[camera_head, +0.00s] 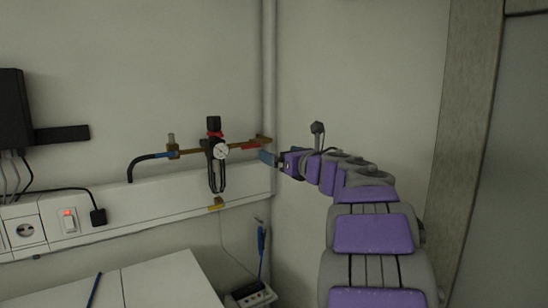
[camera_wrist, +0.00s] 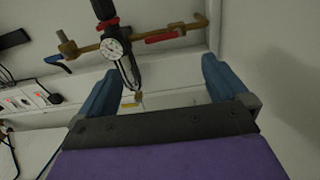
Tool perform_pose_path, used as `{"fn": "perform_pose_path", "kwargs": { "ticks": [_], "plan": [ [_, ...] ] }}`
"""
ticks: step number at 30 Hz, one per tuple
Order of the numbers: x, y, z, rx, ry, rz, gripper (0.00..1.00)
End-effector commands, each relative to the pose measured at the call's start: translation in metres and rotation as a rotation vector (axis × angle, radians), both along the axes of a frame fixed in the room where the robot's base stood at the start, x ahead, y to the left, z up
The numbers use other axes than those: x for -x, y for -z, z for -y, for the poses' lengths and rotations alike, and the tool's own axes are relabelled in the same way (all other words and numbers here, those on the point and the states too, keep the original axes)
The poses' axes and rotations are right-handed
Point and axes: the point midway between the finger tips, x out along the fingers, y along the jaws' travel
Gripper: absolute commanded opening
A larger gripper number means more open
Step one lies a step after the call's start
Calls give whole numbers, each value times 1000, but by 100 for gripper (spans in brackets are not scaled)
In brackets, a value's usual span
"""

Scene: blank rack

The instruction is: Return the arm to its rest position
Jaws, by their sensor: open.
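My gripper (camera_wrist: 160,95) is open in the wrist view, with its two blue fingers apart and nothing held between them. In the head view my gripper (camera_head: 268,157) is at the end of my outstretched purple and grey arm, close to the right end of the brass pipe fitting. The pressure gauge (camera_wrist: 112,48) with its black regulator is beyond the fingers, up and left in the wrist view. It also shows in the head view (camera_head: 221,151), left of my gripper. Whether a finger touches the pipe cannot be told.
A red-handled valve (camera_wrist: 165,37) is on the brass pipe. A white wall trunking (camera_head: 150,215) with sockets and a switch (camera_head: 69,221) runs below. A white table (camera_head: 160,283) is at lower left. A vertical pipe (camera_head: 269,80) is in the corner. The right wall is bare.

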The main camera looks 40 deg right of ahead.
Motion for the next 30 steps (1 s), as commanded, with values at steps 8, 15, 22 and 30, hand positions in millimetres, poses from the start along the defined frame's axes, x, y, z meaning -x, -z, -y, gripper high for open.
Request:
{"fn": "perform_pose_path", "kwargs": {
  "ticks": [8, 15, 22, 30],
  "plan": [
    [14, 1, 0, -2, 1, -1, 100],
    [14, 1, 0, -2, 0, -1, 100],
    [14, 1, 0, -2, 0, -1, 100],
    [13, 6, -8, -222, 102, 70, 100]
  ]
}}
